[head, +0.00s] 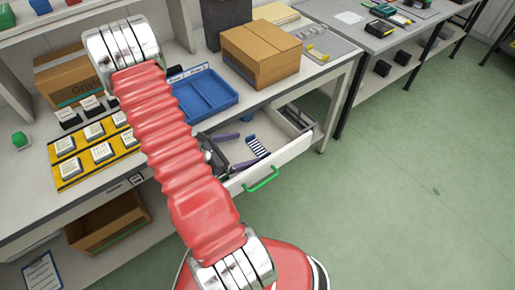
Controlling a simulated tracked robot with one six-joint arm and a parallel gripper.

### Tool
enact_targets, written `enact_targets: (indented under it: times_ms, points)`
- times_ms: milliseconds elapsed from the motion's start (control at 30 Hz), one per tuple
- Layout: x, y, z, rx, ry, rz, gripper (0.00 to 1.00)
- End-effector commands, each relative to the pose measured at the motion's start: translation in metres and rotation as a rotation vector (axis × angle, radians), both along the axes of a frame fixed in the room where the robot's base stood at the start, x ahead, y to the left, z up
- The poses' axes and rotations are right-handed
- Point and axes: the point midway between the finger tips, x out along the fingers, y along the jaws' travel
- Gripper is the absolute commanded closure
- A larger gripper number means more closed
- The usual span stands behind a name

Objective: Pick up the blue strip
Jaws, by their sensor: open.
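A blue-and-white striped strip (258,146) lies in the open drawer (291,157) below the table top. My gripper (245,150) reaches into the drawer area from the left, its dark purple fingers spread apart. The fingers point toward the strip, one on its far side and one on its near side. Whether they touch the strip cannot be told. My red-sleeved arm hides part of the gripper's body and the drawer's left end.
The drawer front has a green handle (261,180). A blue tray (228,96) and a cardboard box (260,55) stand on the table above the drawer. A yellow board (71,171) with several blocks lies at left. Green floor is free at right.

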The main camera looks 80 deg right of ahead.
Motion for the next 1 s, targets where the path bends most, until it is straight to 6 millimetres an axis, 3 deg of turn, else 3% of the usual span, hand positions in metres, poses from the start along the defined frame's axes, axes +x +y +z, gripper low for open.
enact_targets:
  times_ms: [367, 733, 1000]
  points:
    - [-0.003, -0.002, -0.002, 0.001, 0.001, -0.002, 0.0]
    - [-0.028, -0.027, -0.019, 0.001, 0.001, -0.005, 0.0]
    - [-0.033, -0.034, -0.023, 0.0, 0.0, -0.001, 0.0]
